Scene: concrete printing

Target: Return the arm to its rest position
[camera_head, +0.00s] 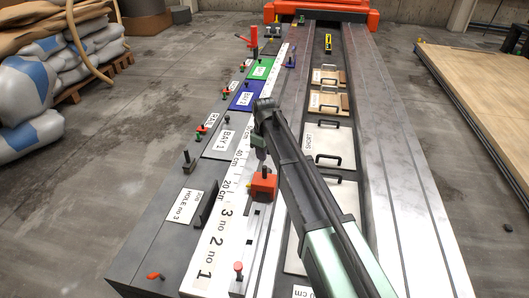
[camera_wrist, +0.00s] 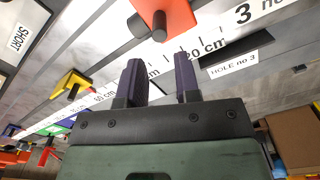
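My arm reaches up from the bottom of the head view over the long grey bench, and its far end bends down near the ruler strip (camera_head: 226,200). In the wrist view my gripper (camera_wrist: 158,64) has two dark fingers standing apart with nothing between them. An orange block (camera_head: 262,186) sits on the bench just nearer than the gripper in the head view. The orange block also shows at the top of the wrist view (camera_wrist: 172,12), beyond the fingertips and apart from them. My arm hides part of the bench.
Bay 1 (camera_head: 222,141) and blue and green plates (camera_head: 259,69) line the left side. Trays with black handles (camera_head: 325,140) run along the middle. A red-handled tool (camera_head: 253,38) stands farther back. Sacks (camera_head: 50,85) lie left, and a wooden board (camera_head: 480,85) right. The right rails are clear.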

